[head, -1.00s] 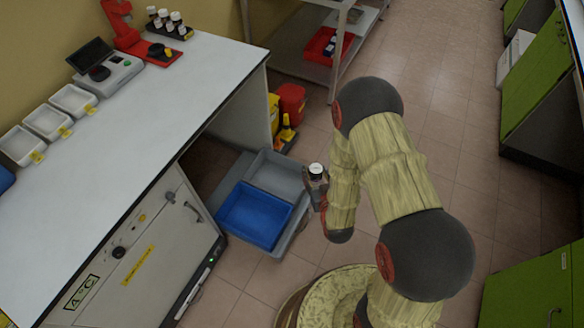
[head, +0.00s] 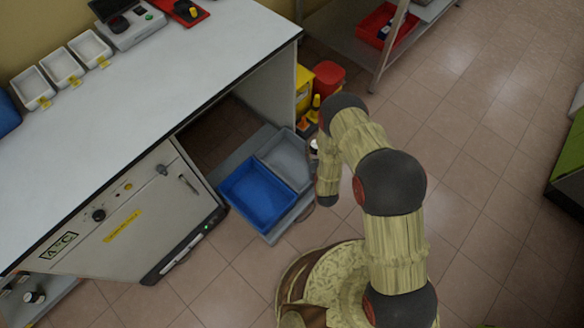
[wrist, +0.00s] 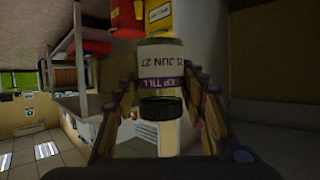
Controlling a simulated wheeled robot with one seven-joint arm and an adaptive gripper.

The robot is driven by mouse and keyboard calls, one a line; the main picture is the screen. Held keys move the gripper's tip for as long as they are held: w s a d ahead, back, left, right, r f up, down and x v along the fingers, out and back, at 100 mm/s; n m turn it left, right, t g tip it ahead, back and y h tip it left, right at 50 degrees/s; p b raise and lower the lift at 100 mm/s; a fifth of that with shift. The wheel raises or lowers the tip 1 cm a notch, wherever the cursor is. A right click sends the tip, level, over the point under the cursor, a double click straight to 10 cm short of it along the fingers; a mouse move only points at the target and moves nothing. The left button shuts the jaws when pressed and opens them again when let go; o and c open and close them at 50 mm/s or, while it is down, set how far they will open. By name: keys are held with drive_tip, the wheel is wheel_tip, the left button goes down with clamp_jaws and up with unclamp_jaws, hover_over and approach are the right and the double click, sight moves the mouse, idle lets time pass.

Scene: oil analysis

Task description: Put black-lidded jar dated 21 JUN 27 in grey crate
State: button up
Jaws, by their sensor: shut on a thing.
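My gripper (wrist: 163,92) is shut on the jar (wrist: 161,65), with one finger on each side. In the head view only a sliver of the jar (head: 313,147) shows beside my arm. The grey crate (head: 284,152) lies low on the floor side, just left of the gripper, and looks empty. The gripper is at its right edge; the height above it is unclear.
A blue crate (head: 255,195) stands directly in front of the grey crate. The white bench (head: 150,100) overhangs to the left. Red and yellow bins (head: 327,75) stand behind the crates. A metal shelf (head: 350,45) is at the back.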

drive_tip(key=s+a+f+n+y, duration=0.1)
drive_tip(key=s+a+f, duration=0.1)
drive_tip(key=a+f, duration=0.35)
drive_tip(key=s+a+f, duration=0.2)
drive_tip(key=f, duration=0.6)
drive_tip(key=s+a+f+n+y, duration=0.1)
drive_tip(key=s+a+f, duration=0.15)
drive_tip(key=f, duration=0.45)
drive_tip(key=w+d+f+b, duration=0.3)
drive_tip(key=w+f+b, duration=0.1)
drive_tip(key=w+f, duration=0.2)
drive_tip(key=w+d+f+b, duration=0.3)
drive_tip(key=w+f+b, duration=0.1)
drive_tip(key=w+f, duration=0.2)
drive_tip(key=shift+d+f, duration=0.35)
drive_tip(key=shift+f, duration=0.05)
drive_tip(key=shift+f, duration=0.1)
drive_tip(key=shift+f, duration=0.45)
